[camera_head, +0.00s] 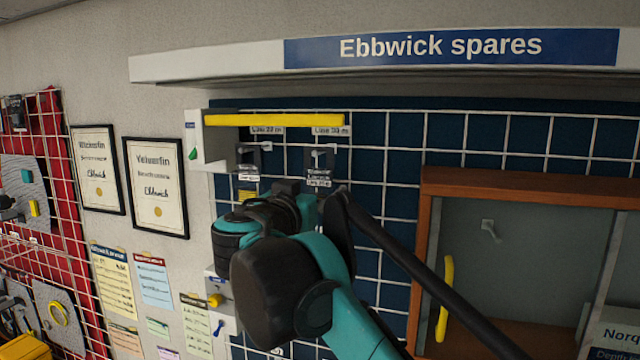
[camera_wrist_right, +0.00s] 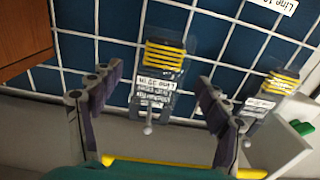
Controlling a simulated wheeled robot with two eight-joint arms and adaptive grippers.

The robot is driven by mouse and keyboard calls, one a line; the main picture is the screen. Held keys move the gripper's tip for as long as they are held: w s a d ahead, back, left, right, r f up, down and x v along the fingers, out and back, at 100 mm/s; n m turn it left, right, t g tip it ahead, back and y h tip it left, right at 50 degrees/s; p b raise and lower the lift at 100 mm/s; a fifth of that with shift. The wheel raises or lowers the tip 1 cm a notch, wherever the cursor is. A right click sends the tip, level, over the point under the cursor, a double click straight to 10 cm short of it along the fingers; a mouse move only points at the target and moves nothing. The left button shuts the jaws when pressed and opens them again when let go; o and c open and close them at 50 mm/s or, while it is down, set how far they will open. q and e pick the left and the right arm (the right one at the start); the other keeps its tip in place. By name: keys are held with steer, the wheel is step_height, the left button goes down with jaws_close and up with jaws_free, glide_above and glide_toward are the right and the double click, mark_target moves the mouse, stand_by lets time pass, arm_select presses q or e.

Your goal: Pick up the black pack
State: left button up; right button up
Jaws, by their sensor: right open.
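A black pack with yellow stripes (camera_wrist_right: 165,52) hangs on the blue wire-grid wall, above a white label and a peg end in the right wrist view. In the head view its dark upper part (camera_head: 319,158) shows just above my right gripper (camera_head: 312,192), which hides the rest. My right gripper is open; in the wrist view its two fingers (camera_wrist_right: 158,80) stand on either side of the pack, apart from it. A second, similar striped pack (camera_wrist_right: 281,82) hangs beside it, also seen in the head view (camera_head: 248,157). My left gripper is not in view.
A yellow bar (camera_head: 275,120) on a white bracket (camera_head: 196,140) runs above the packs. A wooden-framed cabinet (camera_head: 425,270) with a yellow handle (camera_head: 446,298) stands to the right. The grid (camera_head: 385,150) between them is bare.

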steer(key=shift+d+x, duration=0.2)
steer(key=shift+x, duration=0.85)
steer(key=shift+w+a, duration=0.15)
steer(key=c, duration=1.3)
